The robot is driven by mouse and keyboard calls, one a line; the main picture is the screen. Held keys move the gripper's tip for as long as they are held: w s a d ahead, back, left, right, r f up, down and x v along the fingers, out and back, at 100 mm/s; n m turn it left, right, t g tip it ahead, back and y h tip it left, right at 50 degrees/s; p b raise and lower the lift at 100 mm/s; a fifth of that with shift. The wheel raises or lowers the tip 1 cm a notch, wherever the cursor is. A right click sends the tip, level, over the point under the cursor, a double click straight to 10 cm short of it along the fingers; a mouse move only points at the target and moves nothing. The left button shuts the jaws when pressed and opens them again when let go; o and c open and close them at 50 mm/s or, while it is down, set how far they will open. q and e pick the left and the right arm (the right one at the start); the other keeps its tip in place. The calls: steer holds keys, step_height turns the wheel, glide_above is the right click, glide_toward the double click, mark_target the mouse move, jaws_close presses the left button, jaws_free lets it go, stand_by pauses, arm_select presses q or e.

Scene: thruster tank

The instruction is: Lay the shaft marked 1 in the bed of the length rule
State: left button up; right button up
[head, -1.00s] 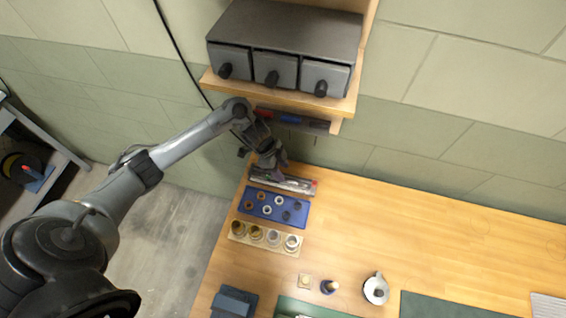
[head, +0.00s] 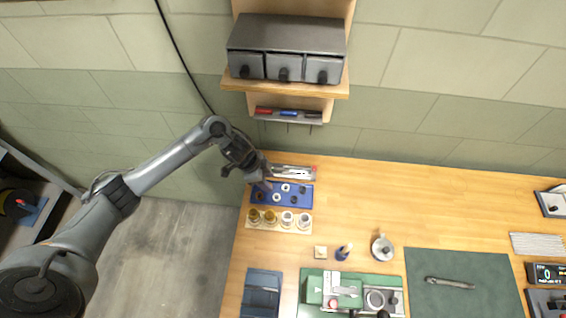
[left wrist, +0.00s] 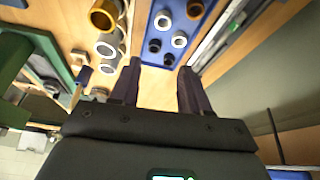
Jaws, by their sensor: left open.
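A long grey metal fixture with a red end (head: 295,172), probably the length rule, lies along the back left of the bench. Part of a long metal piece (left wrist: 225,32) shows at upper right in the left wrist view. My left gripper (head: 266,181) is at the left end of the fixture and the blue tray, partly covering them. In the left wrist view, its two fingers (left wrist: 160,82) are apart with nothing between them. I cannot make out a shaft marked 1; no markings are legible. My right gripper is not in view.
The blue tray (head: 305,202) holds several rings; a pale block (head: 263,227) with several cups is in front. A shelf (head: 240,84) with drawers overhangs the back. A green machine (head: 318,290) and dark green mat (head: 460,267) are nearer. The back right bench is mostly clear.

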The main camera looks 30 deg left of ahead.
arm_select(q)
steer(key=w+d+r+n+y+p, duration=0.1)
steer(key=w+d+r+n+p, duration=0.1)
steer(key=r, duration=0.6)
steer(key=w+d+r+n+t+y+p, duration=0.1)
steer(key=d+r+n+p, duration=0.3)
steer(key=r, duration=0.5)
steer(key=shift+w+d+r+n+t+p, duration=0.25)
steer(key=shift+w+d+p, duration=0.2)
steer(key=shift+d+p, duration=0.6)
steer(key=shift+a+f, duration=0.1)
steer(key=shift+a, duration=0.05)
